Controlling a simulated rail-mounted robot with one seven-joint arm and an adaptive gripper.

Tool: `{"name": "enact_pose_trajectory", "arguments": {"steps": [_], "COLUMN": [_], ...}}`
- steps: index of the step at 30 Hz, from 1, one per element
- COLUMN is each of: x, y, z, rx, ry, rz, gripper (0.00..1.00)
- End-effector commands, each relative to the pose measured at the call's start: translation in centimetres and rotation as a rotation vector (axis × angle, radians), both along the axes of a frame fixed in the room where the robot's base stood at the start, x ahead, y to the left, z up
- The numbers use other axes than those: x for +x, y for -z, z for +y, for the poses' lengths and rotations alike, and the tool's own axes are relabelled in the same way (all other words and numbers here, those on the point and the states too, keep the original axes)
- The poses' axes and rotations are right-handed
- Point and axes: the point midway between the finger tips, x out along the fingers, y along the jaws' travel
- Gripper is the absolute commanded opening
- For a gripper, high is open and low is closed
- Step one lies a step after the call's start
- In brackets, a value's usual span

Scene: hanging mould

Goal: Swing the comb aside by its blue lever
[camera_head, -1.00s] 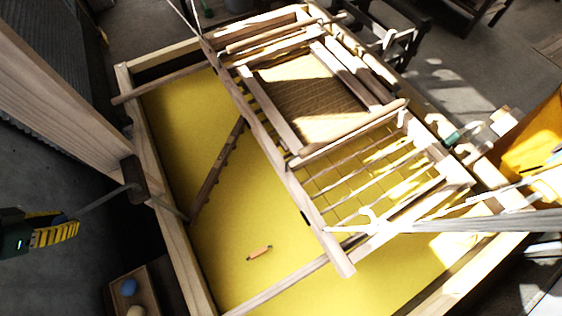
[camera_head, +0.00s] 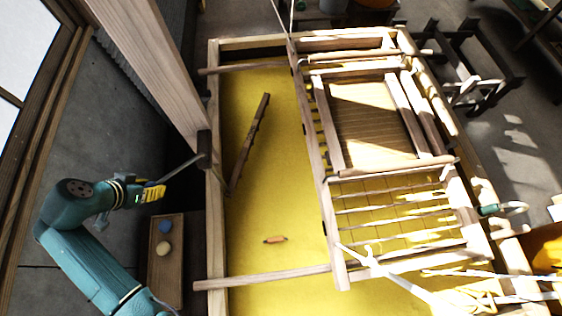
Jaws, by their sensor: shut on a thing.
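The comb (camera_head: 250,140) is a dark wooden toothed bar over the left part of the yellow-filled vat. It slants from lower left to upper right. A thin grey lever (camera_head: 184,168) runs left and down from a dark bracket (camera_head: 204,147) on the wooden post, outside the vat wall. My gripper (camera_head: 152,192), with yellow-and-black fingers, is shut on the lever's outer end. The fingers hide most of the blue part of the lever there.
A slatted wooden mould frame (camera_head: 329,200) hangs over the vat's right half on cords. The tall post (camera_head: 150,60) rises beside the lever. A wooden tray (camera_head: 166,275) with a blue ball (camera_head: 164,226) and a cream ball (camera_head: 163,249) stands below my gripper. An orange-brown piece (camera_head: 275,239) lies on the yellow surface.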

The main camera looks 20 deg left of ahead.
Motion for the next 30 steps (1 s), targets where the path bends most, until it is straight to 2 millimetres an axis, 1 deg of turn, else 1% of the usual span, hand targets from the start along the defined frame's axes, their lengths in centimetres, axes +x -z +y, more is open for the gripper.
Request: {"name": "enact_pose_trajectory", "arguments": {"steps": [5,9,16,19,22,26,27,29,30], "x": [0.0,-0.8,-2.1,-2.6,-2.8,-2.8,-2.8,-2.8,-2.8], "y": [-0.3,-1.0,-1.0,-0.6,-0.3,0.0,0.0,0.0,0.1], "z": [-0.2,-2.0,-5.4,-6.7,-7.1,-7.1,-7.1,-7.1,-7.1], "rx": [0.0,-0.003,-0.005,-0.004,-0.004,-0.007,-0.008,-0.008,-0.007], "ry": [-0.012,-0.113,-0.328,-0.416,-0.454,-0.454,-0.454,-0.454,-0.454], "rz": [-0.002,0.0,0.0,-0.001,-0.003,-0.002,-0.001,-0.001,0.0], "gripper": [0.0,0.0,0.0,0.0,0.0,0.0,0.37,0.49,0.56]}}
